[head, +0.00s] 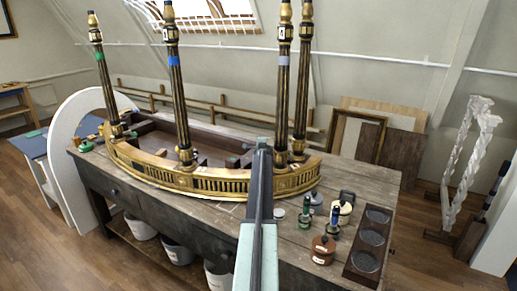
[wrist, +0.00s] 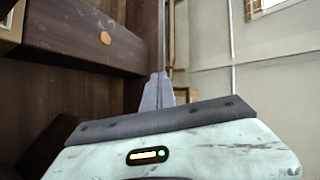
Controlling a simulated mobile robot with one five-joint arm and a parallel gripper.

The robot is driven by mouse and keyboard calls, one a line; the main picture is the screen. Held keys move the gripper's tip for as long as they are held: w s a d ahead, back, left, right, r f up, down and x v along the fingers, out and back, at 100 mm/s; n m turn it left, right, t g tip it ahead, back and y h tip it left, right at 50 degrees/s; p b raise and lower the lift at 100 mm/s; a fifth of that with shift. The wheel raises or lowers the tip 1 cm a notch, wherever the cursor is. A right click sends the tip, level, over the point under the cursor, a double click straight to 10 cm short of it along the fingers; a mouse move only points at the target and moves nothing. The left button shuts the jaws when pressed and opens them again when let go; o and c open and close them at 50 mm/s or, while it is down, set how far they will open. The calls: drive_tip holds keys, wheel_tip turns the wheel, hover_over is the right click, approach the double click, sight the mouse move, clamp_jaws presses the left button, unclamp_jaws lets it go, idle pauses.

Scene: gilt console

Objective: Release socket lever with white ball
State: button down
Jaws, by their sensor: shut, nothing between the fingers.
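The gilt console (head: 160,170) lies on the workbench, with dark columns standing in its gold rim. I cannot make out a lever with a white ball in either view. My arm reaches up over the front rim, and my gripper (head: 262,146) is at the console's right part, close to the bases of the two right columns (head: 282,100). In the wrist view my gripper (wrist: 158,78) is shut and empty. Its tips are beside the end of a dark wooden beam (wrist: 80,35) bearing a round copper-coloured disc (wrist: 105,38). My arm and fingers hide part of the console.
Bottles and jars, among them a brown jar (head: 323,250) and a cream one (head: 341,208), stand on the workbench (head: 385,180) right of my arm. A dark tray (head: 357,262) with round recesses lies by the right edge. The left front column (head: 178,95) rises tall left of my gripper.

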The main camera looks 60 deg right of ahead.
drive_tip(key=w+a+r+p, duration=0.2)
drive_tip(key=w+a, duration=0.5)
drive_tip(key=a, duration=0.4)
drive_tip(key=shift+a+r+p, duration=0.15)
drive_tip(key=shift+r+p, duration=0.25)
drive_tip(key=shift+p, duration=0.1)
drive_tip(key=shift+s, duration=0.1)
